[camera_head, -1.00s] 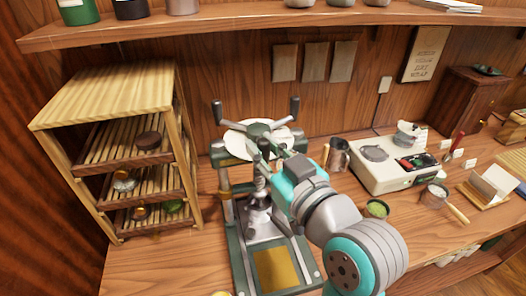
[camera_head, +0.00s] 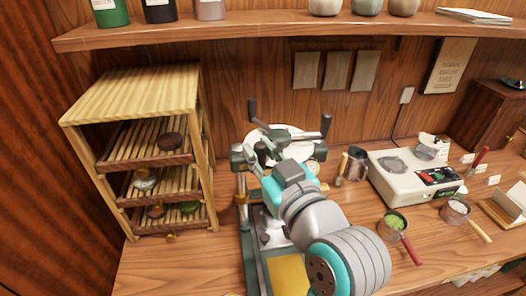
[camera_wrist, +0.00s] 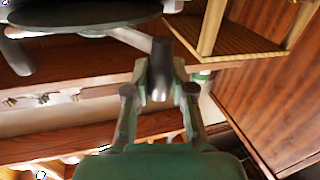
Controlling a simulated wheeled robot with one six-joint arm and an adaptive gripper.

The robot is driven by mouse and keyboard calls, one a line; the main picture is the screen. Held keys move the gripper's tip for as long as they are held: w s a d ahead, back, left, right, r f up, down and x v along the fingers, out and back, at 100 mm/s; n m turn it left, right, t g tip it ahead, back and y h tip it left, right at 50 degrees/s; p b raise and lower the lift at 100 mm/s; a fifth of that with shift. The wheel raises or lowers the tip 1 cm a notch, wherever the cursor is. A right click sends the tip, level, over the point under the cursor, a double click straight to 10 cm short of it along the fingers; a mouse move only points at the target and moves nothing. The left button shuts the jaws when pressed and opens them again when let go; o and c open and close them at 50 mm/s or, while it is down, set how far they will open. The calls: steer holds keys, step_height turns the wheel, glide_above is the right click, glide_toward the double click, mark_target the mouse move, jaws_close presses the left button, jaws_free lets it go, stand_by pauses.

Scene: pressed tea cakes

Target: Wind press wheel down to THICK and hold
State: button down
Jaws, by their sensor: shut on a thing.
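The green press (camera_head: 247,245) stands on the bench in the head view. Its hand wheel has dark upright handles, one at the back (camera_head: 252,108) and one at the right (camera_head: 325,125), above a pale round disc (camera_head: 298,151). My gripper (camera_head: 254,158) is at the front-left of the wheel. In the wrist view its fingers (camera_wrist: 160,92) are closed around a grey wheel handle (camera_wrist: 161,62), with a spoke running off toward the wheel. My arm hides much of the press's middle. I cannot read any THICK mark.
A wooden rack (camera_head: 130,95) with tea cakes stands to the left. A metal cup (camera_head: 354,165), a white scale (camera_head: 400,180) and a red-handled strainer of green tea (camera_head: 393,226) are to the right. A wall shelf (camera_head: 290,30) runs above.

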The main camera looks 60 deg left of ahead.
steer(key=shift+s, duration=0.15)
steer(key=c, duration=1)
jaws_free()
steer(key=shift+o, duration=0.2)
steer(key=d, duration=1.2)
steer(key=shift+s, duration=0.3)
